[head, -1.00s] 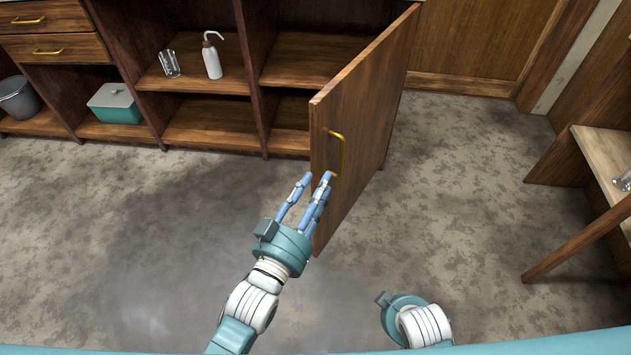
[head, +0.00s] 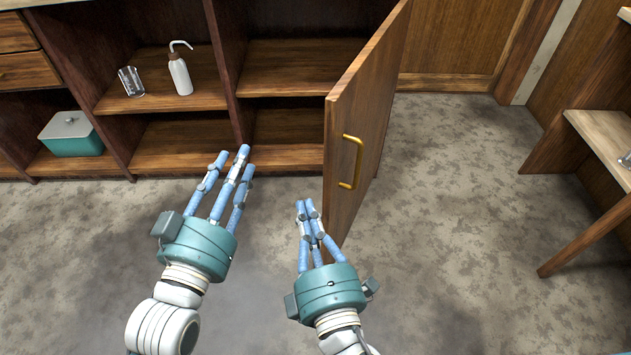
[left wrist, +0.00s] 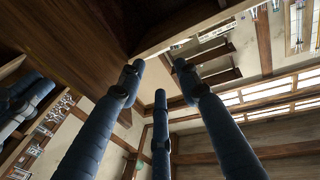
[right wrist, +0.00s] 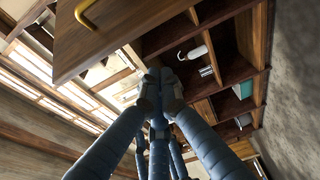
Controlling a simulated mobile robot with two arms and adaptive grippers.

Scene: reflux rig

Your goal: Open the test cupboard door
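The cupboard door (head: 372,125) is brown wood and stands swung out from the cupboard (head: 290,117), whose shelves show to its left. Its brass handle (head: 350,162) is on the face turned right; the handle also shows in the right wrist view (right wrist: 84,14). My left gripper (head: 234,160) is open and empty, in front of the shelves and left of the door, with its fingers spread in the left wrist view (left wrist: 160,80). My right gripper (head: 307,207) has its fingertips together with nothing seen between them, beside the door's near edge. I cannot tell whether it touches the door.
A white wash bottle (head: 180,75) and a glass beaker (head: 131,82) stand on a shelf. A teal box (head: 70,135) is in the lower left compartment. A bench (head: 605,140) stands at the right. The floor (head: 460,190) right of the door is clear.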

